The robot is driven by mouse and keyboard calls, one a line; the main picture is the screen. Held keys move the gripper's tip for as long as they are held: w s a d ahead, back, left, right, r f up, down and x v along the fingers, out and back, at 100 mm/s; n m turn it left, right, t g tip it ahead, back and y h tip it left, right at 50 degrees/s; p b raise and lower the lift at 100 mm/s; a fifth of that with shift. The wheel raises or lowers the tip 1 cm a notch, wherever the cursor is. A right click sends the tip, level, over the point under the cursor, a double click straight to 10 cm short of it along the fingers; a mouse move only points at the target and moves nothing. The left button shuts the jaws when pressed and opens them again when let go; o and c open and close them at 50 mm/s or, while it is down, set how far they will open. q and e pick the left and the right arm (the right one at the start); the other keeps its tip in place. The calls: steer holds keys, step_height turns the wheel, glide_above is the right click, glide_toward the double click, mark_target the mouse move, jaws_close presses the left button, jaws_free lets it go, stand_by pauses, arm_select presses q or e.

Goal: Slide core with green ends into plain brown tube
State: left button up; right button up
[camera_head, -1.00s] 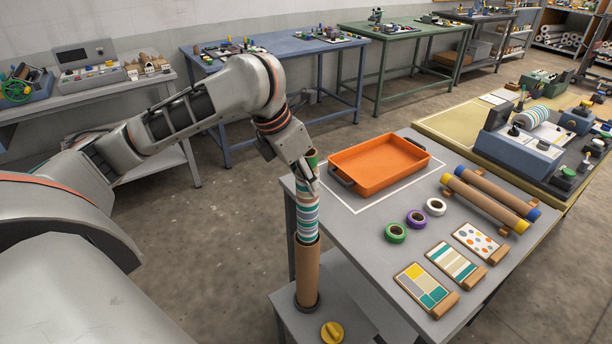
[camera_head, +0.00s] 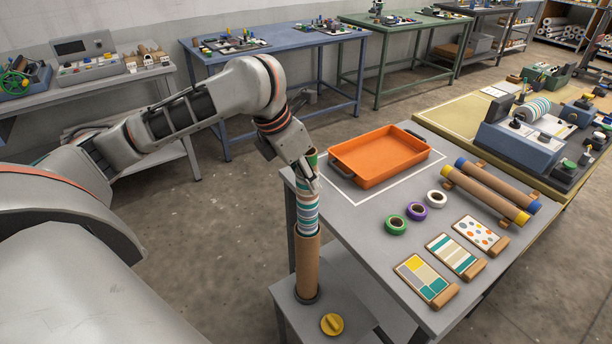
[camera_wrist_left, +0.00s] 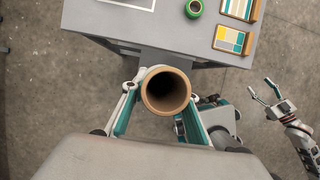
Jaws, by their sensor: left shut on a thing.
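A core with stripes of teal, white and blue (camera_head: 308,213) and a green upper end stands upright, its lower part inside the plain brown tube (camera_head: 307,265). The tube stands on a low grey stand beside the table. My left gripper (camera_head: 309,172) is shut on the core near its top. The left wrist view looks down on the core's round open top (camera_wrist_left: 166,90) between the fingers. The core's lower end is hidden inside the tube. My right gripper (camera_wrist_left: 264,90) shows open and empty at the right of the left wrist view, away from the core.
A yellow knob (camera_head: 332,324) sits on the stand in front of the tube. The grey table (camera_head: 365,240) holds an orange tray (camera_head: 378,157), tape rolls, pattern cards and two brown rolls with yellow and blue ends (camera_head: 490,190). Benches stand behind.

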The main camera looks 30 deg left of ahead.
mark_target(306, 190)
arm_select(q)
steer(key=shift+f+b, duration=0.45)
steer(key=shift+f, duration=1.45)
steer(key=o, duration=1.2)
